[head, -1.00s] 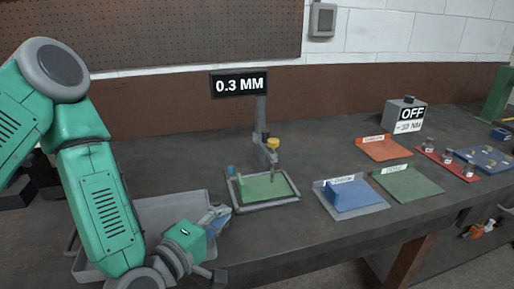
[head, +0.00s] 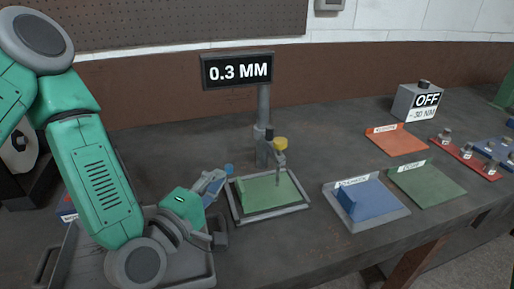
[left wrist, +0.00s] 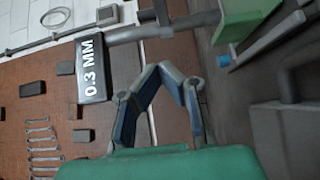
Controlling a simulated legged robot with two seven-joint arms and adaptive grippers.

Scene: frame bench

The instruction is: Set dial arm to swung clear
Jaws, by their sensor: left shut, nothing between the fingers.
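The dial arm (head: 279,163), with a yellow top, comes off a grey post and reaches over a green plate (head: 265,189) in a grey-rimmed tray. The post carries a display (head: 238,71) reading 0.3 MM; the display also shows sideways in the left wrist view (left wrist: 91,68). A small blue knob (head: 229,169) stands at the tray's back left corner. My left gripper (head: 220,176) is shut and empty, its tips close beside the knob; I cannot tell whether they touch. In the left wrist view its fingertips (left wrist: 170,68) meet. My right gripper is not in view.
To the right lie a blue tray (head: 387,220), a green tray (head: 440,197) and an orange tray (head: 412,148). A grey box (head: 405,105) reading OFF stands behind. A grey bin (head: 188,272) is under my left arm. Bench behind the post is clear.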

